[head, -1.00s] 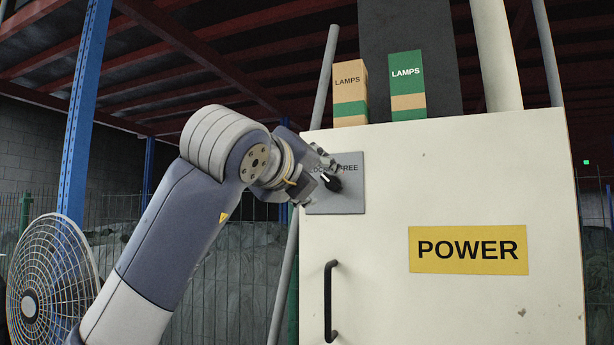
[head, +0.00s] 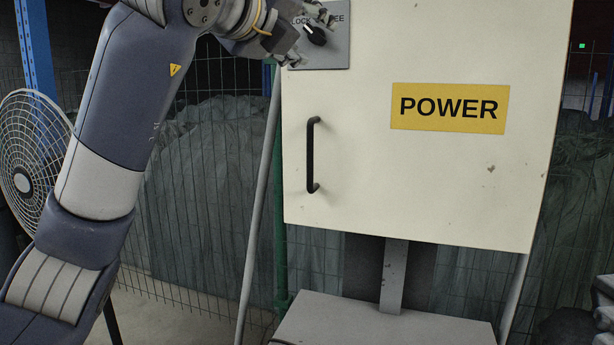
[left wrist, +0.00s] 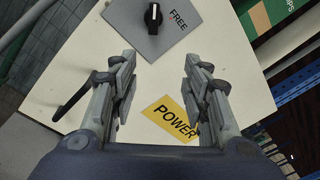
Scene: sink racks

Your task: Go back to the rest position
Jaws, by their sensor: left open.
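My left gripper (head: 306,38) is open and empty in front of the cabinet's upper left corner. In the left wrist view its two fingers (left wrist: 160,62) stand wide apart with nothing between them. The black knob (head: 315,36) sits on a grey plate (head: 332,58) marked LOCK and FREE, close to the fingertips in the head view. In the left wrist view the knob (left wrist: 153,16) lies beyond the fingertips, clear of them. I cannot tell which label it points to.
The cream cabinet (head: 430,185) has a yellow POWER sign (head: 449,107) and a black handle (head: 312,155). A grey pedestal (head: 385,325) stands below it. A fan (head: 30,150) stands at the left. A wire fence (head: 200,230) runs behind, with bare floor at the lower left.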

